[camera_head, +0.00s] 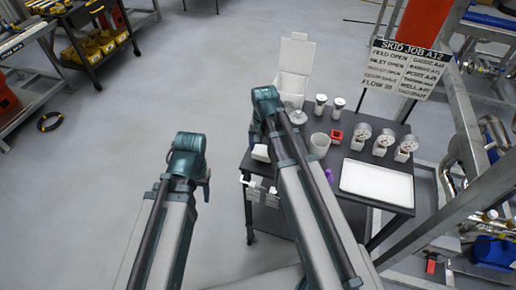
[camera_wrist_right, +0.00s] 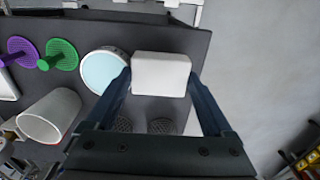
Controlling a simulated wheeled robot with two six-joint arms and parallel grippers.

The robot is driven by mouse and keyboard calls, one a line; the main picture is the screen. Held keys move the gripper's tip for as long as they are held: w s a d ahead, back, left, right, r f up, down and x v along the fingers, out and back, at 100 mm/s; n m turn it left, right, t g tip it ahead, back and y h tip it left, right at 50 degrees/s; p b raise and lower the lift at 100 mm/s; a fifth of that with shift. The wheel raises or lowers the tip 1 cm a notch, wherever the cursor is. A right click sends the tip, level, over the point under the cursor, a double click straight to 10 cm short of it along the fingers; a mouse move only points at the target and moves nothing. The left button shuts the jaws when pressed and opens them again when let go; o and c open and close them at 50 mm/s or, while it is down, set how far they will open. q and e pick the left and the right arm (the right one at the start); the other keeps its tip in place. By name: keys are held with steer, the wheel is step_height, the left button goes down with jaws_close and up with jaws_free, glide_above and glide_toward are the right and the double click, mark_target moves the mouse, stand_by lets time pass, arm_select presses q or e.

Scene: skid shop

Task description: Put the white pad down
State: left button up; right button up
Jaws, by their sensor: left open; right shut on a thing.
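The white pad (camera_wrist_right: 160,73) is a small block with rounded edges. In the right wrist view it sits between the two fingertips of my right gripper (camera_wrist_right: 160,88), which is shut on it. In the head view the pad (camera_head: 261,153) shows at the left edge of the dark table (camera_head: 325,172), partly hidden by my right arm. I cannot tell whether it touches the tabletop. My left gripper (camera_head: 206,186) is open and empty, over the floor left of the table.
A round white dish with a pale blue inside (camera_wrist_right: 103,72) lies close left of the pad. Green (camera_wrist_right: 62,54) and purple (camera_wrist_right: 22,50) knobbed discs and a white cup (camera_wrist_right: 50,117) are further left. Gauges (camera_head: 384,140) and a white tray (camera_head: 377,183) stand right.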

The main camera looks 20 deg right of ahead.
mark_target(259, 146)
steer(key=w, duration=0.3)
steer(key=shift+a+f, duration=0.15)
steer(key=shift+a, duration=0.25)
steer(key=f+b, duration=0.3)
steer(key=shift+s, duration=0.25)
steer(key=shift+f+b, duration=0.15)
steer(key=shift+b, duration=0.15)
steer(key=shift+c, duration=0.7)
steer(key=o, duration=1.1)
steer(key=shift+c, duration=0.2)
steer(key=shift+f, duration=0.1)
